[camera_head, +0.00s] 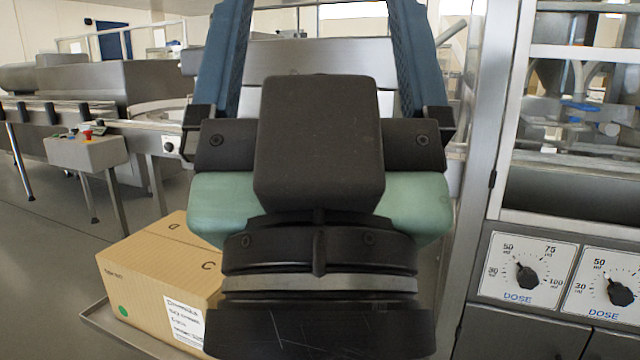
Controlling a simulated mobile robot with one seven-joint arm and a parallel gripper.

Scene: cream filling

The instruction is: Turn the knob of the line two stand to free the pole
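My gripper (320,10) fills the middle of the head view, seen from behind its black and green body. Its two blue fingers stand wide apart and rise to the top edge, where their tips are cut off. No held thing shows between them; a steel surface lies behind. I cannot make out the line two stand, its knob or the pole for certain; my arm hides much of the centre. A small black knob (168,146) on a white plate shows at the conveyor's end on the left.
A cardboard box (150,285) sits on a metal tray (97,318) at lower left. A grey button box (85,150) stands behind it. On the right, a steel machine carries a left dose knob (526,274) and a right dose knob (620,292). Open floor (40,260) lies at left.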

